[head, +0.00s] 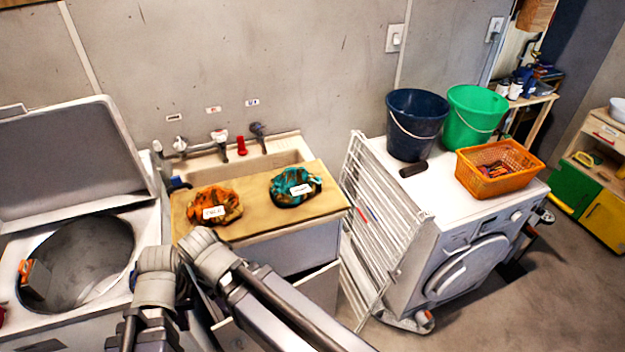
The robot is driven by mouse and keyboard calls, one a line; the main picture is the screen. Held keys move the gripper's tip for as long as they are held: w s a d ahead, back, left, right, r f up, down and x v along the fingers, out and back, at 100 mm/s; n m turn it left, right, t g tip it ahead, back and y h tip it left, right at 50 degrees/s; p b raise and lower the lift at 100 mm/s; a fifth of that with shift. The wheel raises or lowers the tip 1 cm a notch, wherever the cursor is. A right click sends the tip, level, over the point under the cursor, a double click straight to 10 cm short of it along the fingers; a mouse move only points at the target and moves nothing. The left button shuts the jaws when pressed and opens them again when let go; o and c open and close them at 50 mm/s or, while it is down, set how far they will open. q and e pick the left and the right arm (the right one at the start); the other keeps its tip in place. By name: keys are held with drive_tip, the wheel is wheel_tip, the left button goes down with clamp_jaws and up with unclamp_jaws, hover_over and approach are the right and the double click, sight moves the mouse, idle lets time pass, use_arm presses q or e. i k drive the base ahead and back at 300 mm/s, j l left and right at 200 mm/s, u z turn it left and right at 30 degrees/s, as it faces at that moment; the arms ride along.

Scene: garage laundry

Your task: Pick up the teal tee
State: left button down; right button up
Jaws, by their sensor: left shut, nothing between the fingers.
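The teal tee (290,179) is a crumpled teal-and-dark bundle with a small white label. It lies on the right part of a tan board (262,221) in front of the sink. My left gripper (159,262) is at the lower left, just short of the board's front left corner and well apart from the tee. It is shut and empty; its fingertips are hard to make out. My right arm comes in from the lower right and ends close beside the left one. I cannot make out its fingers.
An orange bundle (226,197) with a label lies left of the tee. An open top-loading washer (145,225) stands at left. A folded white drying rack (375,215) leans against the front-loading machine (455,227), which carries two buckets and an orange basket (492,186).

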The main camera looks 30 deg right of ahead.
sight(293, 186)
drive_tip(key=z, duration=0.95)
